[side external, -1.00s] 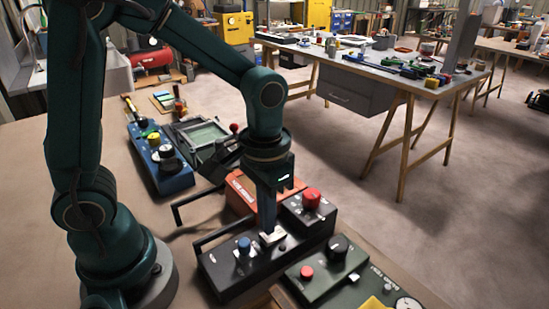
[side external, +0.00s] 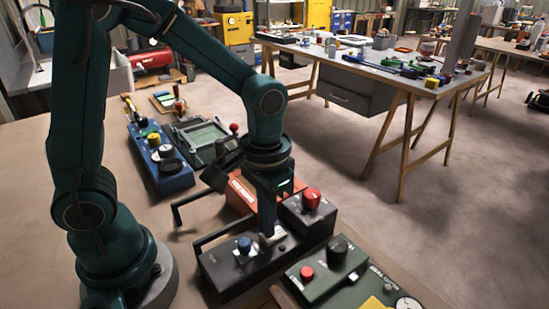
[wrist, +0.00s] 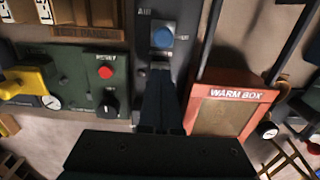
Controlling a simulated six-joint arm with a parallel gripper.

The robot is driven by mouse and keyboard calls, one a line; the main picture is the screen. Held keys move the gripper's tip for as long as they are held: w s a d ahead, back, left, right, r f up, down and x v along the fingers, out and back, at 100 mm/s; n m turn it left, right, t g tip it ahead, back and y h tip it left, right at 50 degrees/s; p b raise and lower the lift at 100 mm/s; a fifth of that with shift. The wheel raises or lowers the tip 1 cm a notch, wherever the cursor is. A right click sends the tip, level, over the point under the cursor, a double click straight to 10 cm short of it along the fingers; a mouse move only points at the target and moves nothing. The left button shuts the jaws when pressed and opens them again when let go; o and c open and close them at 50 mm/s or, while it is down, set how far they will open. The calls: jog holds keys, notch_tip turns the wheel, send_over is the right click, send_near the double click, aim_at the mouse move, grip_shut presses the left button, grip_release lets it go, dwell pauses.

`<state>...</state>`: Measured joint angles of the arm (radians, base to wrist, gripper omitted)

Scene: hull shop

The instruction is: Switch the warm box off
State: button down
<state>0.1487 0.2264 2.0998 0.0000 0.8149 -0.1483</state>
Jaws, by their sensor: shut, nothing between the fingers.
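The warm box (wrist: 232,100) is an orange-red case with a white "WARM BOX" label and a mesh-like front panel, to the right of my fingers in the wrist view. In the side view the warm box (side external: 240,192) is partly hidden behind my gripper. My gripper (side external: 268,236) is shut and empty, pointing down at the black box (side external: 228,278) beside it, close to a pale plate. I cannot tell whether the tips touch. In the wrist view my gripper (wrist: 160,78) ends just below the blue knob (wrist: 162,36). No warm box switch is clearly visible.
A dark bar handle (side external: 222,236) rises along the black box. A red knob (side external: 311,198) stands on its raised end. A green reset box (side external: 325,280) is in front, and a blue box (side external: 168,165) behind. Bare bench lies left.

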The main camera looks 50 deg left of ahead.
jog(key=shift+f, duration=0.45)
jog(key=shift+r, duration=3.55)
jog(key=s+a+r+t, duration=0.3)
jog(key=s+t, duration=0.2)
jog(key=s, duration=0.1)
jog(key=shift+s+a+r+t, duration=0.2)
jog(key=shift+t, duration=0.1)
